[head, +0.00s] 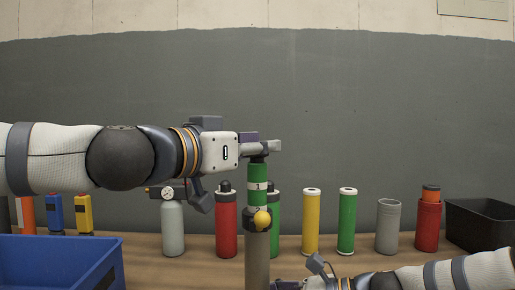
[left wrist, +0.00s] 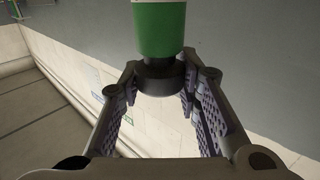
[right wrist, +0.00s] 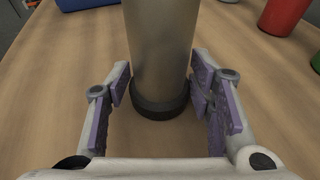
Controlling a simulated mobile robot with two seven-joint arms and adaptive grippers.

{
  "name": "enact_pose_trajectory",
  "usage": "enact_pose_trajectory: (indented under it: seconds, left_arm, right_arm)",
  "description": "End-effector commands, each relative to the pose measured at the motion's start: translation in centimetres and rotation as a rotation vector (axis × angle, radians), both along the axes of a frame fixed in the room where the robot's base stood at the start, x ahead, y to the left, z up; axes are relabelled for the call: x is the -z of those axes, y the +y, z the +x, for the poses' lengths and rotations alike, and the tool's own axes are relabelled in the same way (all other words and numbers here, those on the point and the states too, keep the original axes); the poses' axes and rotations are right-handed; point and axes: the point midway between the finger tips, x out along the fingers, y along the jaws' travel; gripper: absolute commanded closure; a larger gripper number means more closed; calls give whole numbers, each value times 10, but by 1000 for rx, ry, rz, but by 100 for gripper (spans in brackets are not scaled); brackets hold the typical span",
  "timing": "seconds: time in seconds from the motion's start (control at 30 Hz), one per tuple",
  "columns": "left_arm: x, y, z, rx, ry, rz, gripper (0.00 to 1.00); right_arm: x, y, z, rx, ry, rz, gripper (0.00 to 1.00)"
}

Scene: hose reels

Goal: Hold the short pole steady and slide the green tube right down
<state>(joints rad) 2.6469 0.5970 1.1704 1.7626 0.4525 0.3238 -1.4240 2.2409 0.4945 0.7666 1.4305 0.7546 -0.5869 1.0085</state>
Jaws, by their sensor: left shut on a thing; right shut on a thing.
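The green tube (head: 258,173) stands upright, with white bands marked 1 and 2. Its lower end meets the dark collar with a yellow knob (head: 262,218) on top of the grey short pole (head: 257,265); the lower 2 band is right at the collar. My left gripper (head: 264,147) is shut on the tube's dark top end. In the left wrist view the green tube (left wrist: 160,28) and its dark end lie between the fingers. My right gripper (right wrist: 160,105) is shut around the pole (right wrist: 160,45) near its dark foot; the head view cuts that part off.
Behind stand a grey bottle with a gauge (head: 173,228), a red bottle (head: 226,230), yellow (head: 311,225) and green (head: 347,225) cylinders, a grey cup (head: 388,228) and a red holder (head: 428,228). A blue bin (head: 60,262) is at left, a black bin (head: 480,226) at right.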

Motion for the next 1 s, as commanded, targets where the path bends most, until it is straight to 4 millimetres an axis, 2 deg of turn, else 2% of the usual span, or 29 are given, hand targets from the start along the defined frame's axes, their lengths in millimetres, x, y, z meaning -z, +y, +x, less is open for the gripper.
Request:
enact_pose_trajectory:
  seconds: [0.07, 0.3, 0.4, 0.77, 0.8, 0.9, 1.0]
  left_arm:
    - [9, 0, 1, -1, 5, 2, 100]
    - [62, 1, 1, -2, 7, 2, 100]
    - [76, 0, 0, 0, 4, 1, 100]
    - [87, 0, 0, 1, 7, 1, 100]
    - [88, 0, 0, 1, 8, 2, 67]
    - [87, 0, 0, 1, 7, 1, 48]
    - [86, 0, 0, 1, 5, 0, 48]
  right_arm:
    - [2, -1, 0, 2, 3, -2, 67]
    - [2, -1, 0, 2, 3, -2, 67]
    - [2, -1, 0, 2, 3, -2, 67]
    - [2, 0, 0, -1, 4, 0, 67]
    - [2, 0, 0, -1, 4, 0, 67]
    - [2, 0, 0, -1, 4, 0, 67]
    - [2, 0, 0, 0, 3, 0, 67]
